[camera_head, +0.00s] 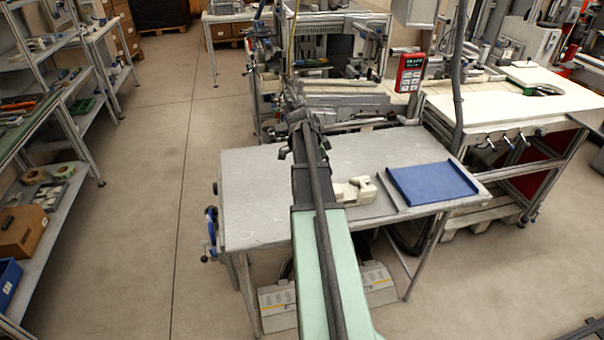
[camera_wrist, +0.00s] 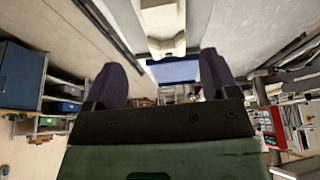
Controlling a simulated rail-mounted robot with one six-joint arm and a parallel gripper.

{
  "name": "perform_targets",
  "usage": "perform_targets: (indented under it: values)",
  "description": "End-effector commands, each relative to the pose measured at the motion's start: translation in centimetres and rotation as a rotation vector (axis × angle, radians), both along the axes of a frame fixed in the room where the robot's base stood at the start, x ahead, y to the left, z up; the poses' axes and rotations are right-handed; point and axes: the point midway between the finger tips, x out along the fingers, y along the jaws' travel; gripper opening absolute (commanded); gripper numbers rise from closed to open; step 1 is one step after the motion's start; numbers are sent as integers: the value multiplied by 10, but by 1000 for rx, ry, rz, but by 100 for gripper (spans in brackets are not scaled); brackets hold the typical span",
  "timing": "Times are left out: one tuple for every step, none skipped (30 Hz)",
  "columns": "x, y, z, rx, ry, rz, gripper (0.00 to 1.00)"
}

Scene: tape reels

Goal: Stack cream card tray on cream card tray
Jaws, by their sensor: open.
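Cream card trays (camera_head: 355,191) sit close together on the grey table, just right of my arm in the head view. A cream shape also shows at the top of the wrist view (camera_wrist: 166,30); I cannot tell there where one tray ends and another begins. My arm hides part of the table beside them in the head view. My gripper (camera_wrist: 163,82) is open, its two dark fingers wide apart with nothing held between them. The cream shape lies beyond the gap between the fingers, apart from them.
A blue tray (camera_head: 432,183) lies on the grey table (camera_head: 258,205), right of the cream trays, and also shows in the wrist view (camera_wrist: 174,71). The table's left part is clear. Machinery (camera_head: 345,100) stands behind, with a red control box (camera_head: 410,72) above the right rear.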

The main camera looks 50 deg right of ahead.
Motion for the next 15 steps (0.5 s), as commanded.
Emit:
perform_targets:
  values:
    - [0,0,-1,0,0,0,80]
    - [0,1,-1,1,0,5,80]
    - [2,8,-2,8,2,26,80]
    - [5,17,-2,16,7,59,80]
    - [10,31,-3,31,12,109,80]
    - [18,57,-4,59,22,205,80]
    - [24,82,-5,85,34,300,80]
    - [31,112,-6,114,47,415,80]
    - [38,157,-8,157,66,590,80]
    - [40,192,-9,192,83,735,80]
    - [41,229,-10,225,101,888,80]
    - [38,277,-11,269,125,1095,80]
    - [34,310,-12,298,142,1247,80]
    - [28,342,-13,324,158,1396,80]
    - [18,379,-13,353,177,1581,80]
